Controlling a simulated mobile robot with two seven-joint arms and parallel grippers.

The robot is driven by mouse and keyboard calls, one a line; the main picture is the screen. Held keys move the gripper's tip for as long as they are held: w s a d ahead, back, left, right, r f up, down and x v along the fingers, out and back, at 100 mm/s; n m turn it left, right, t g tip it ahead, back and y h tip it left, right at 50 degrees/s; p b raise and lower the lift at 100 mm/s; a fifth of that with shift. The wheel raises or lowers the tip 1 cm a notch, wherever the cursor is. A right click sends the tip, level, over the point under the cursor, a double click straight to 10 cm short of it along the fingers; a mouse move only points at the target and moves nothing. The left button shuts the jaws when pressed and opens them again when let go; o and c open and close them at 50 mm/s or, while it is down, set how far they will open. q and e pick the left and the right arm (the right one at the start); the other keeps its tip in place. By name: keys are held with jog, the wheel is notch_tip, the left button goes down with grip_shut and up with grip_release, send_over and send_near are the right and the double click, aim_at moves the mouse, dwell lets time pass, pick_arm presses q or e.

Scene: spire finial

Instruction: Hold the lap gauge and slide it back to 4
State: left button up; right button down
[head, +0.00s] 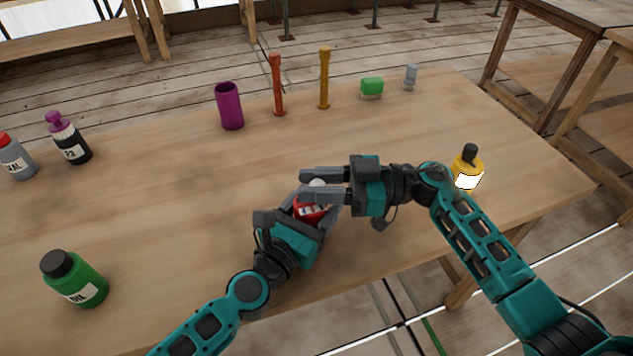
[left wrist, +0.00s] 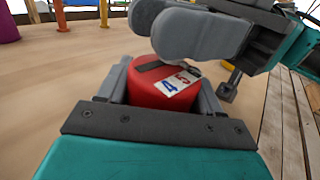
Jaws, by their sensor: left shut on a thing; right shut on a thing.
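The lap gauge (head: 311,213) is a red block low over the table. My left gripper (head: 315,203) is shut on it, one finger on each side. In the left wrist view the red gauge (left wrist: 150,92) shows a white label with a blue 4 and a red digit beside it, and a dark strip on top. My right gripper (head: 308,186) comes in from the right over the gauge, its fingers shut on a small pale rounded part (head: 318,183). The right fingers cover part of the gauge top in both views, so I cannot tell which number is set.
A purple cup (head: 230,108), an orange post (head: 278,88), a yellow post (head: 324,80), a green block (head: 372,86) and a grey piece (head: 411,76) stand behind. A green bottle (head: 75,280) is left, a yellow bottle (head: 467,170) right. Table between is clear.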

aim_at(296, 201)
jog(key=shift+s+a, duration=0.25)
jog(key=shift+a, duration=0.6)
jog(key=shift+s+a, duration=0.2)
jog(key=shift+a, duration=0.65)
jog(key=c, duration=0.9)
grip_release()
jog(key=shift+d, duration=0.1)
jog(key=d, duration=1.2)
jog(key=shift+s, duration=0.1)
